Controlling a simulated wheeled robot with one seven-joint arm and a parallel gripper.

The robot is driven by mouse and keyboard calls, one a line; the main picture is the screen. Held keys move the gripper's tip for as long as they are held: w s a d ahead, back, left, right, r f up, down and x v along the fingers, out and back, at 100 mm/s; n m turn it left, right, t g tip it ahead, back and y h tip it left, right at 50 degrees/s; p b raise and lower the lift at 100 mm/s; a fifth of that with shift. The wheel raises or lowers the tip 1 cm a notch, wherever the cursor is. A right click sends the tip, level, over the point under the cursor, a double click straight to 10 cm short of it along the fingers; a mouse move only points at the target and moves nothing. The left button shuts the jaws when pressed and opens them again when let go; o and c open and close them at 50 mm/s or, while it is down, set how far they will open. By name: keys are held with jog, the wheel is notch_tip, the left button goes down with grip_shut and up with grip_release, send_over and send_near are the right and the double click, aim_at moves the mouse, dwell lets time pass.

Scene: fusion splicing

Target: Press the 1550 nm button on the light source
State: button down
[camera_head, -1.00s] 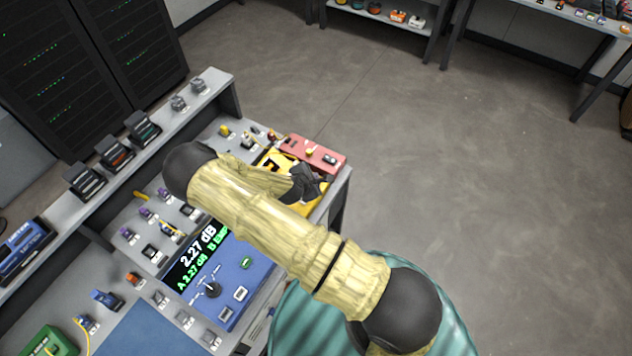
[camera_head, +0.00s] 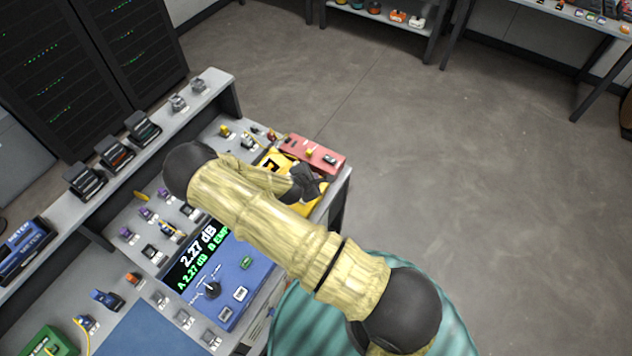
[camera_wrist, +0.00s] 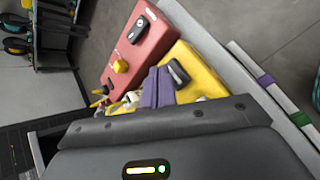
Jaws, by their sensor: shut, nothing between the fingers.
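A yellow device (camera_head: 318,203) lies at the bench's right end, largely hidden by my arm in the head view. In the wrist view the yellow device (camera_wrist: 206,75) has a dark raised button (camera_wrist: 178,73) on its face. My gripper (camera_head: 306,183) is over it in the head view. In the wrist view my gripper (camera_wrist: 159,80) is shut and empty, its purple fingertips just beside that button. I cannot tell whether they touch it. No wavelength label can be read, so I cannot tell which button is 1550 nm.
A red box (camera_head: 315,152) with a yellow knob and a dark button sits beside the yellow device. A blue meter (camera_head: 238,277) reading 2.27 dB lies to the left. Small parts and connectors fill the bench. Open floor (camera_head: 450,200) lies to the right.

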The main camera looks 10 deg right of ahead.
jog(key=shift+f+b, duration=0.4)
jog(key=shift+f+b, duration=0.4)
jog(key=shift+f, duration=0.05)
dwell(0.9)
jog(key=shift+r, duration=0.15)
jog(key=shift+r+p, duration=0.6)
jog(key=shift+r, duration=0.15)
jog(key=shift+r+p, duration=1.75)
jog(key=shift+r, duration=0.8)
